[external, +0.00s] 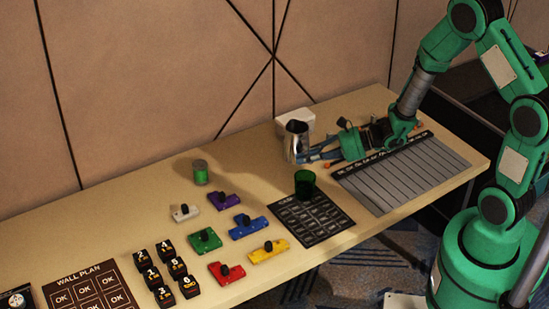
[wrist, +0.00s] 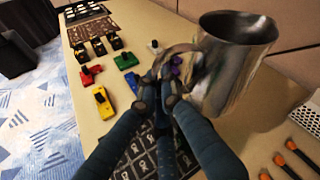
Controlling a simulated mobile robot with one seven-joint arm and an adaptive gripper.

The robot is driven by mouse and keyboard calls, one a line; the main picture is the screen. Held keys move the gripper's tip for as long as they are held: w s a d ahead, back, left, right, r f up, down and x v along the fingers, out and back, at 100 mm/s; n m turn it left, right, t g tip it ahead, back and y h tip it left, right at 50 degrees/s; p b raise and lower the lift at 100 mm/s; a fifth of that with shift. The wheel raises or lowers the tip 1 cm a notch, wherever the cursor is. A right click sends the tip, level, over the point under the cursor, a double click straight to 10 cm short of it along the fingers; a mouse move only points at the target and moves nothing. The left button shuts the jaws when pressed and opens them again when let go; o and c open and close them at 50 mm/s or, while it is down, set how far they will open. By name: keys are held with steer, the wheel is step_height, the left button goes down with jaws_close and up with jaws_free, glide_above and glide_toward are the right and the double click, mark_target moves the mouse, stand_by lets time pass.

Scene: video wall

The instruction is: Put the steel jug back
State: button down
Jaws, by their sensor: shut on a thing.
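The steel jug (external: 296,142) is shiny and stands roughly upright at the back of the table, in front of a white box. In the wrist view the jug (wrist: 232,65) fills the upper right, with its open rim up and its handle toward my fingers. My gripper (external: 308,155) reaches in low from the right and is shut on the jug at its handle side. In the wrist view my fingertips (wrist: 160,88) are close together and partly cover the handle. I cannot tell whether the jug's base touches the table.
A dark green cup (external: 305,184) stands by a dark grid card (external: 325,222). A green can (external: 201,172), coloured blocks with black knobs and black number blocks lie to the left. A ruled grey sheet (external: 400,178) lies under my arm. The wall is close behind.

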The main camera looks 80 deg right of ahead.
steer(key=w+d+m+h+p, duration=0.2)
steer(key=w+d+p, duration=0.1)
steer(key=w+d, duration=1.2)
step_height(320, 180, down, 6)
steer(key=w, duration=0.1)
steer(key=shift+w+a, duration=0.25)
steer(key=shift+f+b, duration=0.55)
steer(key=shift+f, duration=2.6)
steer(key=shift+f+b, duration=0.45)
steer(key=shift+f, duration=1.45)
